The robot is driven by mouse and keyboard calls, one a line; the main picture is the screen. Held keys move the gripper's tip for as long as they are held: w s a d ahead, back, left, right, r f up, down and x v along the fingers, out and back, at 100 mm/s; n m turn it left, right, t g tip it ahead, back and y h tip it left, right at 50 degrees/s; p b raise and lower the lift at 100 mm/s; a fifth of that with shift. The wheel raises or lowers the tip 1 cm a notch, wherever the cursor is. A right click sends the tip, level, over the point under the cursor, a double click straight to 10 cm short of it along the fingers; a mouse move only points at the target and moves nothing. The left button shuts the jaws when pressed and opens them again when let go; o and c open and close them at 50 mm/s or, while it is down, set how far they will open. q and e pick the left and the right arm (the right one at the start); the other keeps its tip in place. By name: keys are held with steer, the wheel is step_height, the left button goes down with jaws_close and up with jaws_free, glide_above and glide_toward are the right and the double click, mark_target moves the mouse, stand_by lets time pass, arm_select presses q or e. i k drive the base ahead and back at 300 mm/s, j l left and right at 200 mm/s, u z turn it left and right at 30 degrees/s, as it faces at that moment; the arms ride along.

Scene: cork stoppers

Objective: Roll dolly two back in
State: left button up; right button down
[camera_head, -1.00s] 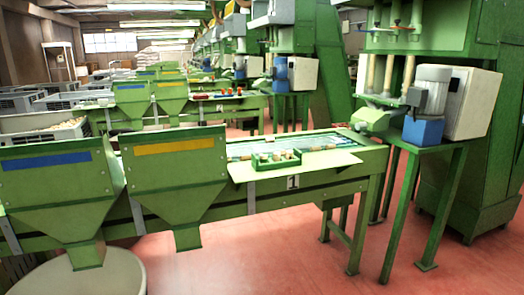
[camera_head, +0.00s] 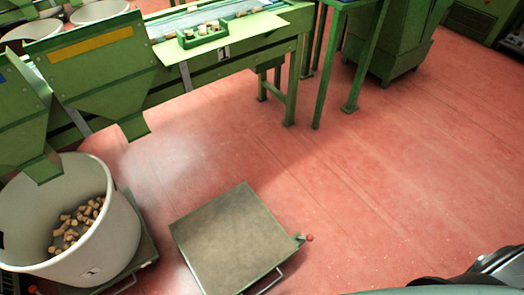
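A flat, empty dolly (camera_head: 228,240) with a grey-olive top sits on the red floor at the bottom centre, turned at an angle. A metal handle shows at its lower right edge, and a red knob (camera_head: 309,238) sticks out at its right corner. Another dolly (camera_head: 146,252) shows partly under a large white bin (camera_head: 118,235) at the left. The bin holds loose corks (camera_head: 75,225) and has a small label I cannot read. No number shows on either dolly. Neither of my grippers is in view.
A green sorting table (camera_head: 230,62) with a cork tray (camera_head: 215,34) stands behind, its legs on the floor. Green hoppers (camera_head: 95,70) hang at the left, one over the bin. Floor to the right of the empty dolly is clear.

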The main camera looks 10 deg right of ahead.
mark_target(228, 243)
steer(key=k+j+z, duration=0.25)
steer(key=k, duration=0.15)
steer(key=k+j+z, duration=0.3)
steer(key=k+z, duration=0.25)
steer(key=k, duration=0.25)
